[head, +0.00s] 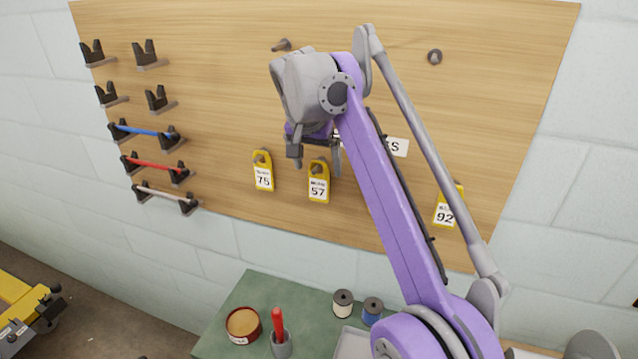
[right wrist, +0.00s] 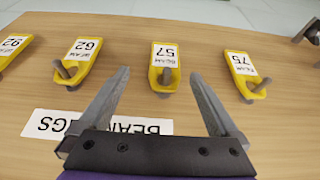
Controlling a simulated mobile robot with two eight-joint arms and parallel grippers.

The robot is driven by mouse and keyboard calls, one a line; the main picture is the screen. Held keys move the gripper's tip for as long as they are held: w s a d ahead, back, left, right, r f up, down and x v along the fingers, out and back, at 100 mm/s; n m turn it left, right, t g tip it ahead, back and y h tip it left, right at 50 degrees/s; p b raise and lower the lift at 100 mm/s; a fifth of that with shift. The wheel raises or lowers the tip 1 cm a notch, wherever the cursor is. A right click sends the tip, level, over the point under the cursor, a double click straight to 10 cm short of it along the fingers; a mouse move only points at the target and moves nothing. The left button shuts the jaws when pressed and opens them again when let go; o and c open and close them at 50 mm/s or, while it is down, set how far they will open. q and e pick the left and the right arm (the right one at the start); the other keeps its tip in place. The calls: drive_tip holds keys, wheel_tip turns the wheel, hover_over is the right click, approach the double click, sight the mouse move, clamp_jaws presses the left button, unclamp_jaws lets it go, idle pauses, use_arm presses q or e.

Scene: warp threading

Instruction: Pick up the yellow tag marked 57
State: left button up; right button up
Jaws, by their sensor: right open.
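The yellow tag marked 57 (head: 318,183) hangs on a peg on the wooden board, in the middle of the head view. It also shows in the right wrist view (right wrist: 164,66), upside down, ahead of and between my fingers. My right gripper (head: 316,160) is open and empty, in front of the board at the top of the tag. In the right wrist view my right gripper (right wrist: 164,92) has its two fingers spread, with the tag's peg end beyond the gap. I cannot see the fingers touching the tag. My left gripper is not in view.
Yellow tag 75 (head: 263,172) hangs close to the left of tag 57. Tag 62 (right wrist: 80,58) hangs on its other side, and tag 92 (head: 445,208) farther right. Black brackets hold colored rods at left. A green table (head: 237,299) with spools stands below.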

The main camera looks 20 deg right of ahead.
sight(318, 189)
drive_tip(key=b+x, duration=0.1)
drive_tip(key=x, duration=0.3)
drive_tip(key=shift+f, duration=0.35)
drive_tip(key=shift+a+b+x, duration=0.2)
drive_tip(key=shift+b+x, duration=0.05)
drive_tip(key=shift+x, duration=1.1)
drive_tip(key=shift+a+b+x, duration=0.2)
drive_tip(key=shift+x, duration=1.2)
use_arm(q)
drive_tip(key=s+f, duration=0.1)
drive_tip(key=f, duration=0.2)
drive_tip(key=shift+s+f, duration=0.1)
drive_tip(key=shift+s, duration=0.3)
use_arm(e)
drive_tip(key=shift+w, duration=0.1)
drive_tip(key=shift+c, duration=0.3)
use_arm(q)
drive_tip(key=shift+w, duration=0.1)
use_arm(e)
drive_tip(key=c, duration=1.4)
drive_tip(key=shift+o, duration=0.2)
